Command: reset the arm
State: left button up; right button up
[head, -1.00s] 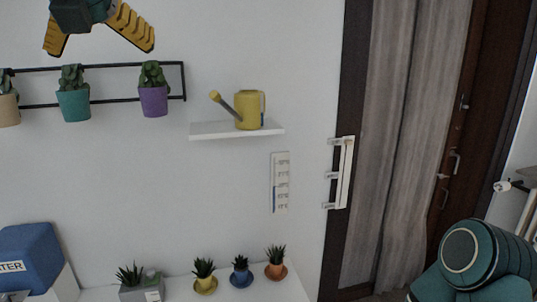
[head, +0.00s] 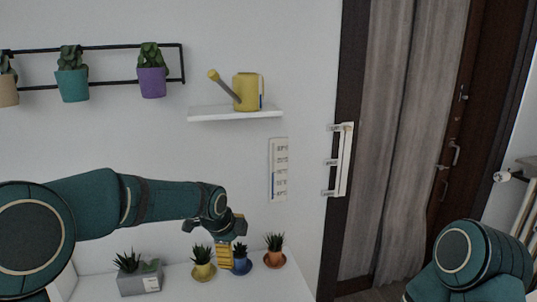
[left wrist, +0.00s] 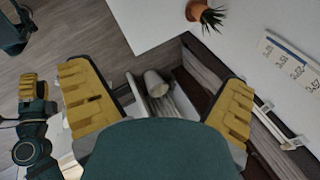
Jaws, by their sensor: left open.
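My left arm comes in from the left in the head view, with its forearm across the wall. My left gripper (head: 226,252) hangs at its end, in front of the small potted plants as seen from the head. In the left wrist view its two yellow fingers (left wrist: 158,98) stand wide apart with nothing between them. My right arm (head: 470,258) shows as a teal link at the lower right, its gripper outside the head view. My right gripper (left wrist: 36,88) seems to show small at the left of the left wrist view; its opening is unclear.
A white desk (head: 95,285) bears a grey planter (head: 140,284), a yellow pot (head: 203,271), a blue pot (head: 241,265) and an orange pot (head: 274,258). Above are a wall shelf (head: 235,114) with a watering can (head: 248,92), and hanging pots (head: 152,82).

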pick_arm(q)
jog(key=s+f+n+g+h+b, duration=0.1)
jog(key=s+f+n, duration=0.4)
jog(key=f, duration=0.6)
jog(key=s+f+n+g+h+b, duration=0.1)
jog(key=s+f+n, duration=0.45)
jog(key=f, duration=0.65)
jog(key=s+f+n+b, duration=0.1)
jog(key=s+f+n, duration=0.5)
jog(key=s, duration=0.2)
jog(key=s+a+f+n+b, duration=0.1)
jog(key=s+f+n, duration=0.4)
jog(key=s, duration=0.4)
jog(key=shift+s+f+n+g, duration=0.2)
jog(key=shift+f+n+g, duration=0.2)
jog(key=shift+f, duration=0.15)
